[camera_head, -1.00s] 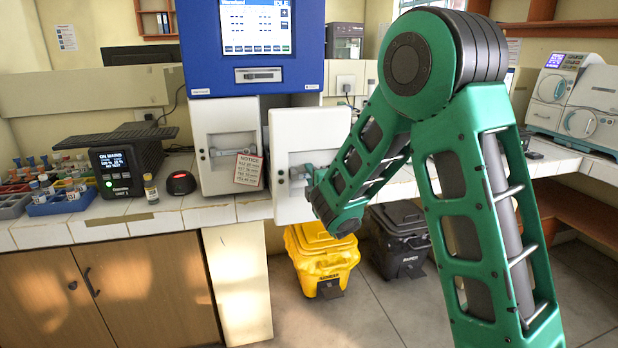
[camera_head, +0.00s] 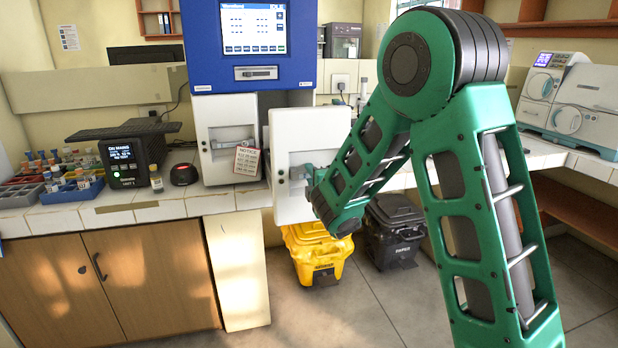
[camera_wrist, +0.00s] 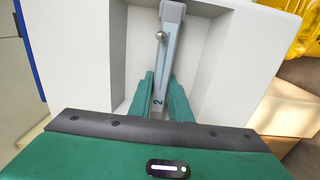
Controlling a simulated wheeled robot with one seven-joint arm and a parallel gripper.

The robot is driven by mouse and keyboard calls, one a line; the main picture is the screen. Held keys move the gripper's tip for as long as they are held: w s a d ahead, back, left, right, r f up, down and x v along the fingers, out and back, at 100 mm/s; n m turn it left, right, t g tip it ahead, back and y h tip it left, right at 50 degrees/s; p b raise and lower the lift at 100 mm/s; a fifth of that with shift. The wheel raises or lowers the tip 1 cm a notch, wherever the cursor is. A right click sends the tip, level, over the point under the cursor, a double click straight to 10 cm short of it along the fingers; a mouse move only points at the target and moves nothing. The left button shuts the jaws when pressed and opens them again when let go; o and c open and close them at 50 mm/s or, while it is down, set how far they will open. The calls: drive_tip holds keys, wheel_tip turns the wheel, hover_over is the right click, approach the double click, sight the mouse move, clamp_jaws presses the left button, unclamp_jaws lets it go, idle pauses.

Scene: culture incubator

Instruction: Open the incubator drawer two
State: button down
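The incubator (camera_head: 247,82) is a blue cabinet with a lit screen above white drawer fronts. The right white drawer front (camera_head: 300,130) stands forward of the left one (camera_head: 225,109), with a dark gap behind it, so this drawer is partly pulled out. My gripper (camera_head: 307,176) is at its handle, partly hidden by my arm in the head view. In the wrist view, the grey bar handle (camera_wrist: 171,38), marked "2", lies in a recess of the white front. The green fingers of my gripper (camera_wrist: 161,92) close around it from both sides.
A yellow bin (camera_head: 318,252) and a dark bin (camera_head: 394,232) stand on the floor below and behind the drawer. A notice card (camera_head: 247,161) hangs at the left drawer. Tube racks (camera_head: 72,190) and a black device (camera_head: 122,160) occupy the left counter. The floor in front is clear.

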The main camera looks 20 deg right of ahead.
drive_tip(key=c, duration=1.8)
unclamp_jaws()
drive_tip(key=shift+d+f, duration=0.2)
drive_tip(key=shift+f, duration=0.1)
drive_tip(key=shift+o, duration=0.8)
drive_tip(key=shift+a+r, duration=0.1)
drive_tip(key=shift+r, duration=0.05)
drive_tip(key=s, duration=1)
drive_tip(key=shift+s, duration=0.25)
